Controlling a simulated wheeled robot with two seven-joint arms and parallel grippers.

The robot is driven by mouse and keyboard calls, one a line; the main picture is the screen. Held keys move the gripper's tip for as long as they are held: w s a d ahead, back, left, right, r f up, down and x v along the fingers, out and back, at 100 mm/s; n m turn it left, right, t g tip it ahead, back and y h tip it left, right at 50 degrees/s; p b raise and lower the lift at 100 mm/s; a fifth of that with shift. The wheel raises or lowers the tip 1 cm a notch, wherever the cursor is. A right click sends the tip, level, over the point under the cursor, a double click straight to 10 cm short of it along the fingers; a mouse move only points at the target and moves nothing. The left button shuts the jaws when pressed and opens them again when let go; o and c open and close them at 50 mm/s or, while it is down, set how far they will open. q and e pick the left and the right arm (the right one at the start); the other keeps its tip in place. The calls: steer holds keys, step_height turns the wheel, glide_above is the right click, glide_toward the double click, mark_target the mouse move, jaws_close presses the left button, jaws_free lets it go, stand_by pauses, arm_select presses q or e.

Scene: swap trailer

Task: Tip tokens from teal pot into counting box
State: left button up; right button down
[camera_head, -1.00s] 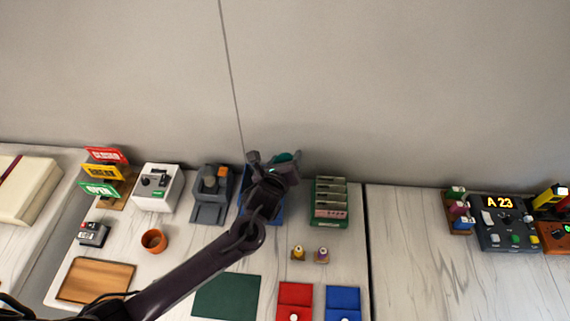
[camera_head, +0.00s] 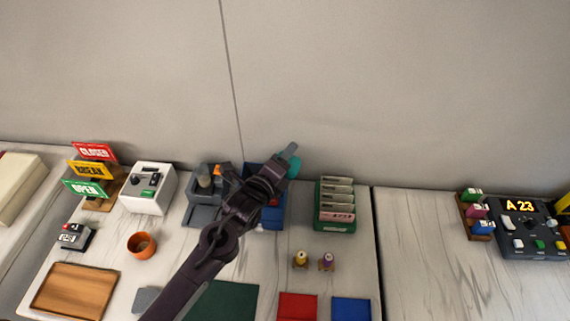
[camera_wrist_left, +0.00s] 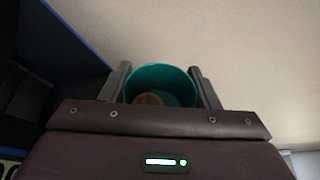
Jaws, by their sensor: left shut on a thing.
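My left gripper (camera_head: 268,164) is shut on the teal pot (camera_head: 294,167), at the back of the table in the head view. The teal pot also shows in the left wrist view (camera_wrist_left: 161,77), between the two fingers, with its mouth toward the camera and a tan token or tokens inside. The blue box (camera_head: 270,217), which may be the counting box, stands just below and behind the gripper and is partly hidden by it. My right gripper is not in view.
A green card rack (camera_head: 335,222) stands right of the blue box, and a grey device (camera_head: 203,214) stands left of it. An orange pot (camera_head: 142,245), a wooden board (camera_head: 75,291) and two small pegs (camera_head: 313,261) lie nearer. The wall is close behind.

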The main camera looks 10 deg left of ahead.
arm_select(q)
steer(key=shift+a+f+n+b, duration=0.1)
steer(key=shift+f+n+b, duration=0.2)
steer(key=shift+n+b, duration=0.1)
steer(key=shift+r, duration=0.25)
steer(key=shift+a+n+h, duration=0.2)
steer(key=shift+n+h, duration=0.1)
steer(key=shift+n, duration=0.2)
steer(key=shift+a+t+b, duration=0.1)
steer(key=shift+t+b, duration=0.25)
steer(key=shift+t, duration=0.05)
steer(key=shift+n, duration=0.3)
steer(key=shift+a+n, duration=0.1)
steer(key=shift+n, duration=0.2)
steer(key=shift+a+n+t+b, duration=0.15)
steer(key=shift+n+t+b, duration=0.2)
steer(key=shift+n, duration=0.15)
